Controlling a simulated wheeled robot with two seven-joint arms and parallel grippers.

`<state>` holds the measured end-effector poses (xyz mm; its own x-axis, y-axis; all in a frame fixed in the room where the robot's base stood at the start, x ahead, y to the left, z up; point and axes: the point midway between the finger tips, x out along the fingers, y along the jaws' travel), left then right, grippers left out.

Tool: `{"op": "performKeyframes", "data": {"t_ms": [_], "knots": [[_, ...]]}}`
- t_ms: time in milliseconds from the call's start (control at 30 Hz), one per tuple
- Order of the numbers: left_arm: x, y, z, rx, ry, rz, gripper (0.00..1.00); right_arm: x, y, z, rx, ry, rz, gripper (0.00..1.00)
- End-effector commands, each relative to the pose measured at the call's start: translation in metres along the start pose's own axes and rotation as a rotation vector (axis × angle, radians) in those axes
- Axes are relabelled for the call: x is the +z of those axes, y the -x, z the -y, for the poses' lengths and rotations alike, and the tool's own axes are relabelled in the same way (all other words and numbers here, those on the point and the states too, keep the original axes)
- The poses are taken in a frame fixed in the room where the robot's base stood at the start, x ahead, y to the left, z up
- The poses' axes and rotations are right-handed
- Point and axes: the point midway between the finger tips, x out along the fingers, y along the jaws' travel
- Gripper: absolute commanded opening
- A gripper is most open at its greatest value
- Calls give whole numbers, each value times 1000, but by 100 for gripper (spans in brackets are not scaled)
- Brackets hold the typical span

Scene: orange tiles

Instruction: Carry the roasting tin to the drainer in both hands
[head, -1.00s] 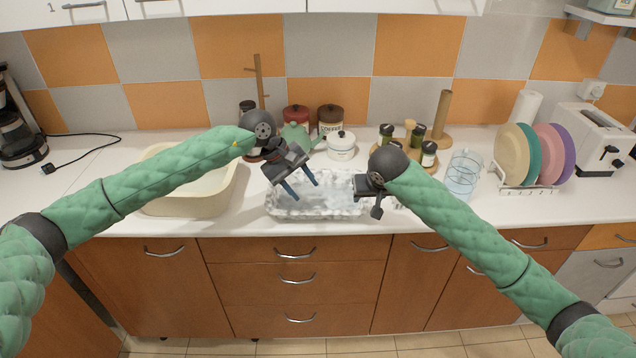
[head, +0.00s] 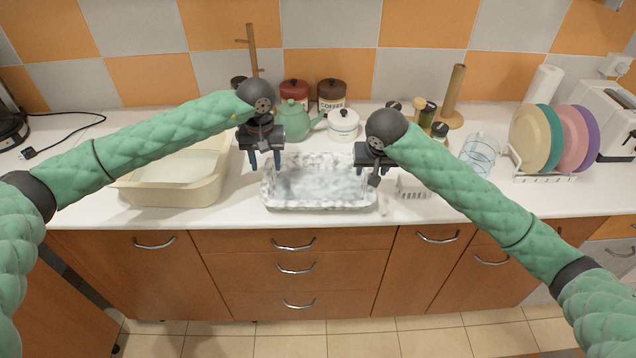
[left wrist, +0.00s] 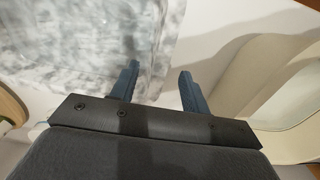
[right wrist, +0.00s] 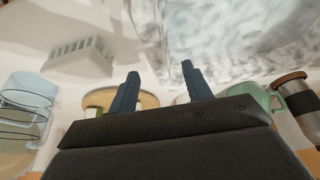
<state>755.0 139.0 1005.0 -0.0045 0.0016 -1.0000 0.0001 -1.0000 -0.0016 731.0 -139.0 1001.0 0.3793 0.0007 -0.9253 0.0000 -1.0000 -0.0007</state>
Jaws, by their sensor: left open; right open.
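The roasting tin (head: 320,205), a rectangular pan with a mottled grey-white surface, lies on the white counter in the middle of the head view. It also shows in the left wrist view (left wrist: 70,50) and the right wrist view (right wrist: 225,35). My left gripper (head: 265,160) is open over the tin's left end, fingers pointing down. In the left wrist view its fingers (left wrist: 158,78) straddle the tin's edge region without visible contact. My right gripper (head: 368,175) is open at the tin's right end. A white rack (head: 545,177), probably the drainer, holds upright plates at the right.
A cream basin (head: 170,197) stands left of the tin. A green teapot (head: 292,120) and white lidded pot (head: 343,125) stand behind it. The counter's front strip is clear.

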Motion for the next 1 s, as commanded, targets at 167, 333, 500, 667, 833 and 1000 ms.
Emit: {"op": "performKeyframes", "data": {"t_ms": [167, 333, 500, 667, 833, 1000], "knots": [[1, -26, 0, 1, 0, 2, 46, 0, -26, -1, 3, -1, 1, 49], [1, -47, 0, 1, 0, 2, 46, 0, -47, 0, 2, -1, 2, 49], [0, -58, 0, 1, 1, -1, 46, 0, -58, 0, 1, 0, 1, 49], [0, -61, 0, 1, 0, -1, 46, 0, -62, 0, 1, 0, 0, 49], [0, -61, 0, 1, 0, -1, 46, 0, -62, 0, 1, 0, 0, 49], [0, -61, 0, 1, 0, -1, 19, 0, -62, 0, 1, 0, 0, 22]]}}
